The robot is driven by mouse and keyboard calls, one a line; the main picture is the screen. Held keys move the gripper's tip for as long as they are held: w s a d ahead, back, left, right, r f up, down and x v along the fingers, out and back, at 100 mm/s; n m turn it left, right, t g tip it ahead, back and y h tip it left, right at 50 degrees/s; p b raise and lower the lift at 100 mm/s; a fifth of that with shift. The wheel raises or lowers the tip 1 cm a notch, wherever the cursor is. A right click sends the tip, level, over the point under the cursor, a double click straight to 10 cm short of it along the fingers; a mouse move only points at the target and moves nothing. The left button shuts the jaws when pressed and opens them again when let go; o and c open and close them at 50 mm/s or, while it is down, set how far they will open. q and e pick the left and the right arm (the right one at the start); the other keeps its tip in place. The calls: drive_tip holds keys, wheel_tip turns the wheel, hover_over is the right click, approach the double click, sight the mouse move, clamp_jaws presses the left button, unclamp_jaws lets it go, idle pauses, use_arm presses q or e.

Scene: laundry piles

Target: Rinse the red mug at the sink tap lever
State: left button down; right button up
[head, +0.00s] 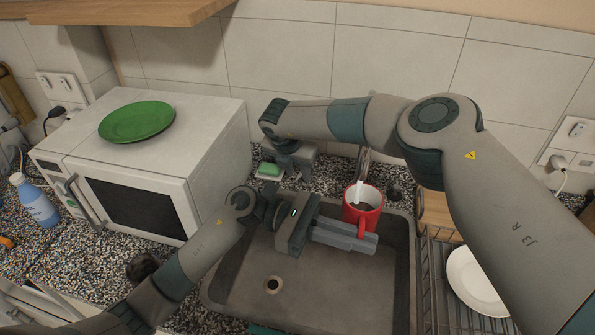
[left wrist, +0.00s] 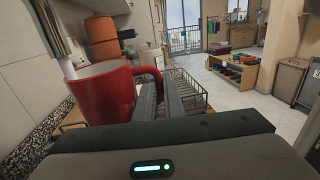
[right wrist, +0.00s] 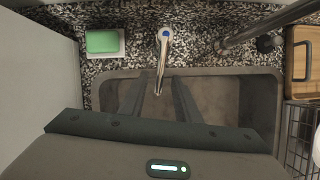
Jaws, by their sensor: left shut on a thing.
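The red mug (head: 364,212) is upright over the sink (head: 240,290), below a chrome tap spout (head: 363,160). A pale strip shows at its mouth; I cannot tell whether it is water. My left gripper (head: 362,238) is shut on the mug's handle, which also shows in the left wrist view (left wrist: 102,92). My right gripper (right wrist: 157,85) points down behind the sink, its fingers apart. In the right wrist view the chrome tap lever (right wrist: 164,58) with a blue dot lies between the fingers; contact is unclear. In the head view my right arm hides the lever.
A green sponge (head: 270,168) sits on a dish left of the tap. A white microwave (head: 200,130) with a green plate (head: 137,121) stands at the left. A wire rack (head: 436,290) with a white plate (head: 474,280) is right of the sink. The front of the basin is clear.

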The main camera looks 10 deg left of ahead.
use_arm(q)
drive_tip(key=shift+r, duration=0.1)
use_arm(e)
clamp_jaws()
drive_tip(key=shift+d+n+y, duration=0.4)
drive_tip(key=shift+d+n, duration=0.4)
drive_tip(key=shift+n, duration=0.3)
unclamp_jaws()
